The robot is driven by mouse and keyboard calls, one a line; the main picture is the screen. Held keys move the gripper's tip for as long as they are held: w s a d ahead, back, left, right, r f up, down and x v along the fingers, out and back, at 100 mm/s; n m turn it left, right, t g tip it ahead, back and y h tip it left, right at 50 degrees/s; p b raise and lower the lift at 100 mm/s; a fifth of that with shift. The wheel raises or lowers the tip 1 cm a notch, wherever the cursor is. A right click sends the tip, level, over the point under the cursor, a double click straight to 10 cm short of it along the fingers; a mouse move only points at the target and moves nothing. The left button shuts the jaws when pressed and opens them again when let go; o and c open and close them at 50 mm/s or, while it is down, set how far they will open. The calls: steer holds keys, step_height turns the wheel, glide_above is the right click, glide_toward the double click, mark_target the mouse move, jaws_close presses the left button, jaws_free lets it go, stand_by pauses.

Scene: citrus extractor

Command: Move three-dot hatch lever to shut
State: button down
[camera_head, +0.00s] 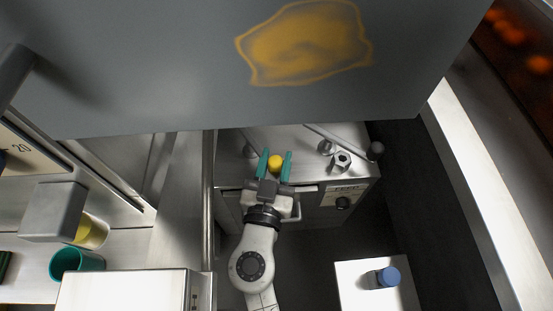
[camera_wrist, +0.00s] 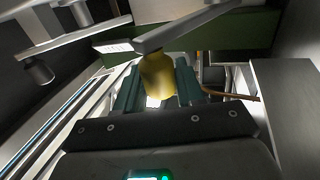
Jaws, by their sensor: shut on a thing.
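A yellow knob (camera_head: 275,163) sits between the two teal fingers of my gripper (camera_head: 275,156) in the head view. In the wrist view the yellow knob (camera_wrist: 157,77) hangs at the end of a grey metal lever arm (camera_wrist: 185,27). My gripper (camera_wrist: 158,92) is shut on this knob, one finger on each side of it. A small pale label (camera_wrist: 118,46) is near the lever arm; its marks are too small to read. I cannot tell from these frames whether this lever is the three-dot one.
Another metal lever (camera_head: 340,137) with a grey knob (camera_head: 376,150) is to the right, near a hex-shaped fitting (camera_head: 341,161). A grey panel with an orange stain (camera_head: 305,42) overhangs the area. A white block (camera_head: 350,290) carries a blue-capped item (camera_head: 388,277) at lower right.

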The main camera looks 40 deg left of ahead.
steer(key=c, duration=0.8)
jaws_free()
steer(key=shift+w, duration=0.1)
